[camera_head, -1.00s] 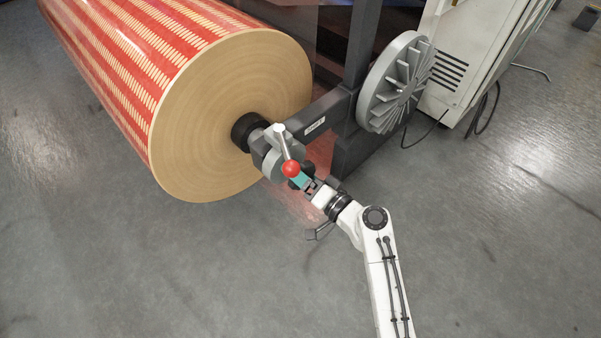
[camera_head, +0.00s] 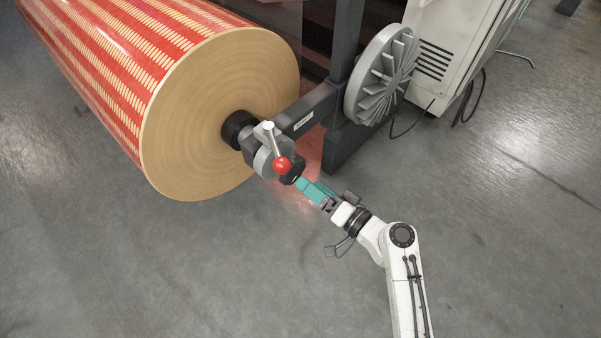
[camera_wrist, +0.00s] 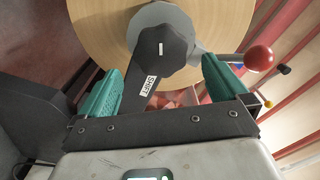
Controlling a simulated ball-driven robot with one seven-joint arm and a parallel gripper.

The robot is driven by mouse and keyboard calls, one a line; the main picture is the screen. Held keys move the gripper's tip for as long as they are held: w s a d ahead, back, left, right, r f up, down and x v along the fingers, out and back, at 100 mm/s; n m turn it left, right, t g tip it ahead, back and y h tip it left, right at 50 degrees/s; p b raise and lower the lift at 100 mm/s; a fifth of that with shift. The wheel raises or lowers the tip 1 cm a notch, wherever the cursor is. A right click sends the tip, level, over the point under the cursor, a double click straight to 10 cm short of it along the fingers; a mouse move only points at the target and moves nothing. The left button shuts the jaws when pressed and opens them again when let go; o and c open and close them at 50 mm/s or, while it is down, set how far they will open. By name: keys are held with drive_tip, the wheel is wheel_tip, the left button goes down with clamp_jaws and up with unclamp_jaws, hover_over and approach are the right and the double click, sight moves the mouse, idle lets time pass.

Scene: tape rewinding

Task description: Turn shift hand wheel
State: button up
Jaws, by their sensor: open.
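The shift hand wheel (camera_wrist: 162,48) is a black lobed knob with a short white mark, in the upper middle of the wrist view. A "SHIFT" label (camera_wrist: 149,86) sits just below it. In the head view the wheel (camera_head: 291,175) is small and dark, below the red-ball lever. My gripper (camera_wrist: 162,72) is open and empty, with its teal fingers left and right of the wheel in the picture. In the head view my gripper (camera_head: 304,188) is just in front of the wheel, its fingertips close to it; contact cannot be told.
A lever with a red ball (camera_head: 282,165) sticks out beside the wheel, near my right finger in the wrist view (camera_wrist: 260,58). A large red-and-tan roll (camera_head: 208,110) is left. A grey finned disc (camera_head: 383,75) and a white cabinet (camera_head: 452,50) stand behind. Open floor lies in front.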

drive_tip(key=shift+v, duration=1.55)
drive_tip(key=s+d+f+n+g+h, duration=0.25)
drive_tip(key=s+d+f, duration=0.2)
drive_tip(key=s, duration=0.25)
drive_tip(key=s+d+f+n+g+h, duration=0.1)
drive_tip(key=s+d+f+g+h, duration=0.25)
drive_tip(key=s+d, duration=0.35)
drive_tip(key=s+d+r+m+g+h+p, duration=0.1)
drive_tip(key=s+d+r+m+g+h, duration=0.3)
drive_tip(key=s+d+h, duration=0.75)
wheel_tip(320, 180, up, 34)
drive_tip(key=s+d+y+p, duration=0.1)
drive_tip(key=s+y+p, duration=0.1)
drive_tip(key=p, duration=3.1)
drive_tip(key=shift+s+d+n+y+p, duration=0.35)
drive_tip(key=shift+s+n+y, duration=0.1)
drive_tip(key=shift+y, duration=0.1)
drive_tip(key=shift+r, duration=0.1)
